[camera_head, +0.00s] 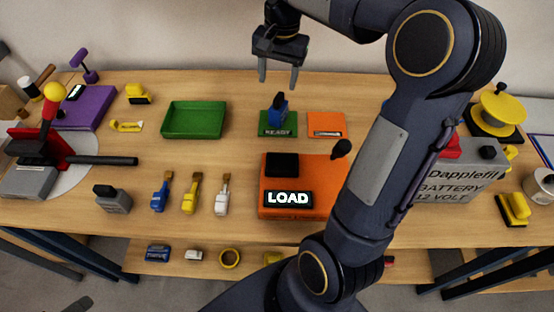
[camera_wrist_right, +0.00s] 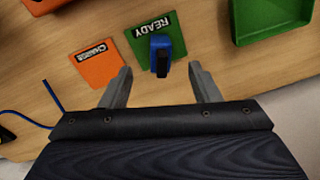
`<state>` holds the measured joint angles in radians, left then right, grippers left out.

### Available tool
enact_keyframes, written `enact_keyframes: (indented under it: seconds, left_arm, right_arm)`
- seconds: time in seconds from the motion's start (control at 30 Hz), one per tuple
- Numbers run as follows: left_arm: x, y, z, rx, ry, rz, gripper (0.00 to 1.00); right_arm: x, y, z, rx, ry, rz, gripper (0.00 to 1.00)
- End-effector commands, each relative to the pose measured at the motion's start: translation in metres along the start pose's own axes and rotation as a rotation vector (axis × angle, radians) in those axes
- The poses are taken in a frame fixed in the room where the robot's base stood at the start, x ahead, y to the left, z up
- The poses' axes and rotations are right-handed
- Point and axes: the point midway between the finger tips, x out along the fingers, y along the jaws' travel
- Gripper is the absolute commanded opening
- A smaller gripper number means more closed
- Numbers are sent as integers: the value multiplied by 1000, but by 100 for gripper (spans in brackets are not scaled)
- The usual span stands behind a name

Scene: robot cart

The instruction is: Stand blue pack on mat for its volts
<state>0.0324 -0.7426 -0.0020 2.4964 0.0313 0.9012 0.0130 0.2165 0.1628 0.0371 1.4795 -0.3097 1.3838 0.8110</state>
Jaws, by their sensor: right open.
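The blue pack (camera_head: 280,114) stands on the green READY mat (camera_head: 263,131) in the head view. In the right wrist view the blue pack (camera_wrist_right: 161,46) shows from above on the green mat (camera_wrist_right: 142,37). An orange mat marked CHARGE (camera_head: 326,124) lies just right of the green one in the head view; it also shows in the right wrist view (camera_wrist_right: 95,67). My right gripper (camera_head: 278,84) is open and empty above and behind the pack, with its fingers pointing down. In the right wrist view its fingertips (camera_wrist_right: 159,70) are spread apart, and the pack is not gripped. My left gripper is not seen.
An orange LOAD box (camera_head: 290,215) stands in front of the mats. A green tray (camera_head: 194,120) is to their left. A grey battery (camera_head: 458,178) stands at right, partly behind my right arm. Blue, yellow and white tools (camera_head: 190,193) lie at front left. Bare wood separates these things.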

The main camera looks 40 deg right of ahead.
Motion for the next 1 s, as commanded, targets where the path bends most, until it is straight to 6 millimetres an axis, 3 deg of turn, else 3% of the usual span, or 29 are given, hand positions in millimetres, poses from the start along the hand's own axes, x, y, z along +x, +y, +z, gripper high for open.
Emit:
enact_keyframes:
  seconds: [0.1, 0.23, 0.5, 0.7, 1.0]
  left_arm:
    - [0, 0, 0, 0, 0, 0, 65]
    - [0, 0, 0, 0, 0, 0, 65]
    - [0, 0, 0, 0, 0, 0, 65]
    - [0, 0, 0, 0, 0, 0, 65]
    - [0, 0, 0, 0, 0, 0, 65]
  right_arm:
    - [-11, 15, 47, -157, 19, -96, 56]
    - [-11, 31, 100, -338, 51, -205, 56]
    - [20, 64, 200, -651, 151, -408, 56]
    - [42, 74, 238, -770, 207, -483, 56]
    - [48, 76, 244, -794, 218, -496, 56]
